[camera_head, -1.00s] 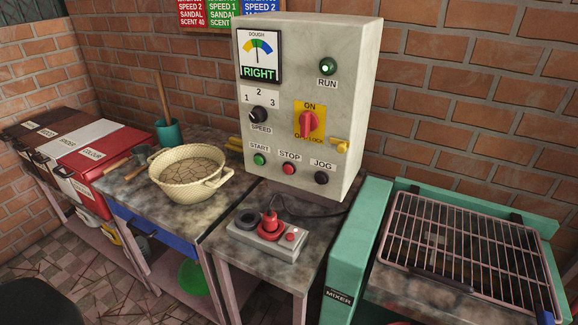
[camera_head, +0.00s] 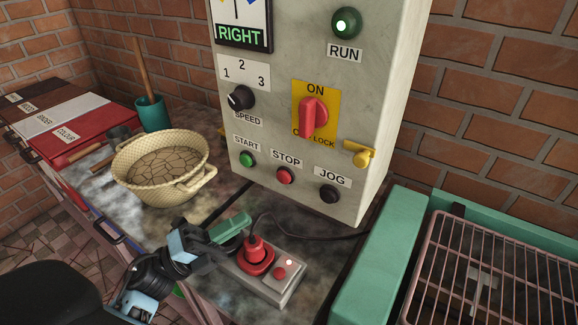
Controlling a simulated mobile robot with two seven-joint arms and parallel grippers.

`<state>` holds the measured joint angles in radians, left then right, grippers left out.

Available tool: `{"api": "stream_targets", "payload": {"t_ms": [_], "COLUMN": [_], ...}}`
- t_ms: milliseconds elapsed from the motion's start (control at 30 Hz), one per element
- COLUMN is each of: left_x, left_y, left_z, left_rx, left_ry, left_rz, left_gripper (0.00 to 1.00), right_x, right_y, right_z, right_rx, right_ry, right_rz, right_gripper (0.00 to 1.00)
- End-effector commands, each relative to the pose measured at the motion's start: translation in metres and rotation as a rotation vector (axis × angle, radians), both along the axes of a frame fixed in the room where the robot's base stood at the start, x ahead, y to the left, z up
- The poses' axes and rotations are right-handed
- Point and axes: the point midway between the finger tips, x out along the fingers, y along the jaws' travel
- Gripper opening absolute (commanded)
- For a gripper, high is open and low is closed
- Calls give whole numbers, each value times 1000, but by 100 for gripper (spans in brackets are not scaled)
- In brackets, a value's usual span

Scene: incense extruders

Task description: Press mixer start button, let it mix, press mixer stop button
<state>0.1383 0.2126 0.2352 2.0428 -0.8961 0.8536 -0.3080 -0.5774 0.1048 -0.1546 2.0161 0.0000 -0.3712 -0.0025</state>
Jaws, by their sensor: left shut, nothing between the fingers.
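The grey control cabinet (camera_head: 290,120) carries a green START button (camera_head: 247,159), a red STOP button (camera_head: 285,175) and a black JOG button (camera_head: 329,194). Its green RUN lamp (camera_head: 345,23) has a bright centre. The red switch (camera_head: 314,118) points up at ON. My left gripper (camera_head: 232,228) is shut and empty, low in front of the cabinet. It is over or beside the left end of a small grey box (camera_head: 284,291) with a red plunger (camera_head: 256,255) and a small red button; contact cannot be told. It hides that end. My right gripper is out of view.
A cream basket (camera_head: 165,165) of cracked dough stands on the left table beside a teal cup (camera_head: 153,114). The mixer's green frame (camera_head: 375,265) and wire grille (camera_head: 485,260) are on the right. A black cable runs behind the grey box.

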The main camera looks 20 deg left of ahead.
Motion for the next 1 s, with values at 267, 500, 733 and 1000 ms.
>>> {"api": "stream_targets", "payload": {"t_ms": [267, 500, 733, 1000], "left_x": [0, 1, 13, 47], "left_y": [-3, -3, -4, -9], "left_z": [4, 5, 5, 4], "left_rx": [83, 81, 78, 78], "left_ry": [-66, -64, -65, -66], "left_rz": [-23, -23, -22, -23], "left_gripper": [0, 0, 0, 0], "right_x": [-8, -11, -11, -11], "right_y": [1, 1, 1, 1], "right_z": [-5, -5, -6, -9], "right_rx": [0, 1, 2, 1], "right_ry": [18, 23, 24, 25], "right_rz": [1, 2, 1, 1], "right_gripper": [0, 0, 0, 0]}}
